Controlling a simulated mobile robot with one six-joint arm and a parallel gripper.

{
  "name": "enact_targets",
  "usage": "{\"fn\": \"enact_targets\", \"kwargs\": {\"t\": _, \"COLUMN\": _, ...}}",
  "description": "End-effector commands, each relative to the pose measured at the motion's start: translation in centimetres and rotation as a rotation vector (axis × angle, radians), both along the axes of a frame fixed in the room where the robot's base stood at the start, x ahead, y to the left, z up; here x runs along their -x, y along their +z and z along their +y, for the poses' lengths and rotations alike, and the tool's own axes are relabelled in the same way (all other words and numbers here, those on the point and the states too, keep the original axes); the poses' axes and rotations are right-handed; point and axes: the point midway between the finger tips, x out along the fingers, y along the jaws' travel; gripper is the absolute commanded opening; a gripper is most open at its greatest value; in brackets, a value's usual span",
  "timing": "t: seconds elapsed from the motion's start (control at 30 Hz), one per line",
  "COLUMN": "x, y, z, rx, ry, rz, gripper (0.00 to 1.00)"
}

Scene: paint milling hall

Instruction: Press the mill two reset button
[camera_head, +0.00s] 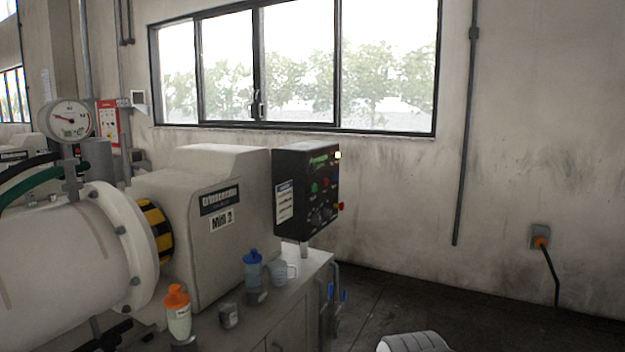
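A black control box (307,185) stands on a short post at the right end of the mill labelled "Mill 2" (238,160). Its face is seen at a slant. It carries a green display, a green button (314,187), a red button (326,181), a small blue button (334,181) and dark knobs low down. A lit pale lamp (338,155) is at its upper right edge, and a red knob (340,206) sticks out at the lower right. The lettering is too small to read, so I cannot tell which button is reset. My gripper is not in view.
A bench (293,287) below the box holds a blue-capped bottle (252,272), a clear jug (280,272), an orange-capped bottle (178,315) and small dark cups. A white ribbed object (414,342) shows at the bottom edge. The floor right of the bench looks clear.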

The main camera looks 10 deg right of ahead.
Motion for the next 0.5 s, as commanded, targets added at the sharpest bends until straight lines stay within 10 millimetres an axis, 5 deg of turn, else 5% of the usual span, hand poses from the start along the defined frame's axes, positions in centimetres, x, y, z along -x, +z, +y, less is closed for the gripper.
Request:
{"fn": "enact_targets", "kwargs": {"t": 0.33, "x": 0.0, "y": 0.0, "z": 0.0, "rx": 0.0, "ry": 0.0, "rz": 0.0, "gripper": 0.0}}
{"fn": "enact_targets", "kwargs": {"t": 0.5, "x": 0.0, "y": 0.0, "z": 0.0, "rx": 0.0, "ry": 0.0, "rz": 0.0, "gripper": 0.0}}
